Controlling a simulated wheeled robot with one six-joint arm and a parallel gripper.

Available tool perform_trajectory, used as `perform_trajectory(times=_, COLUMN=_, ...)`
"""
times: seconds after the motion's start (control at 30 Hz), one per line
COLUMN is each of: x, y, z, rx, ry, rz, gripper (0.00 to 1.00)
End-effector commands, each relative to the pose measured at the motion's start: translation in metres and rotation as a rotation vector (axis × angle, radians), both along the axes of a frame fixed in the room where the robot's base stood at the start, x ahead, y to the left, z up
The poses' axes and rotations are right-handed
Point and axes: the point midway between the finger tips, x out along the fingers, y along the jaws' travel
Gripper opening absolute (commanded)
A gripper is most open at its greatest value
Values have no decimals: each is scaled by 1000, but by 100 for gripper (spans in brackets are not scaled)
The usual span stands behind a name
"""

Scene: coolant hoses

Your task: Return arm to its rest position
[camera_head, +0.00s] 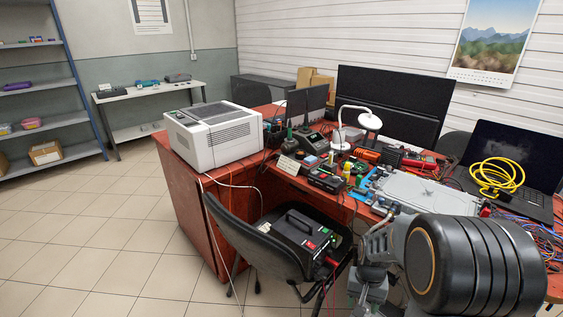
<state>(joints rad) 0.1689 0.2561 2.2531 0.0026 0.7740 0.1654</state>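My arm (470,265) fills the lower right of the head view, with a large black ribbed joint close to the camera. Grey links (380,245) extend from it to the left, in front of the red desk's edge and beside the chair. A grey part low at the end of these links may be my gripper (370,285). Its fingers cannot be made out, so I cannot tell whether it is open or shut or holds anything. The black joint hides part of the desk's right side.
The red desk (181,192) carries a white box-shaped machine (213,134), a white lamp (369,121), tools and a laptop (512,160) with a yellow cable coil (497,177). A black chair (245,240) holds a black case (299,234). Tiled floor (90,235) at left is clear.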

Motion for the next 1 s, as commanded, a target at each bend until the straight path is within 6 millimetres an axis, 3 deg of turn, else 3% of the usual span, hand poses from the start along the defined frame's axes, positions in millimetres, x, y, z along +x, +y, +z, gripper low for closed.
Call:
perform_trajectory(times=0.03, x=-8, y=7, z=56, rx=0, ry=-36, rz=58, gripper=53)
perform_trajectory(times=0.2, x=-39, y=27, z=164, rx=-6, ry=-141, rz=219, gripper=53)
perform_trajectory(times=0.3, x=-54, y=36, z=215, rx=-17, ry=-213, rz=274, gripper=53)
perform_trajectory(times=0.5, x=-69, y=48, z=291, rx=-39, ry=-369, rz=318, gripper=53)
perform_trajectory(times=0.6, x=-71, y=53, z=317, rx=-47, ry=-428, rz=332, gripper=53)
perform_trajectory(times=0.7, x=-71, y=55, z=330, rx=-49, ry=-456, rz=341, gripper=53)
perform_trajectory(times=0.9, x=-71, y=56, z=331, rx=-49, ry=-457, rz=345, gripper=52)
perform_trajectory(times=1.0, x=-71, y=56, z=330, rx=-49, ry=-457, rz=344, gripper=43)
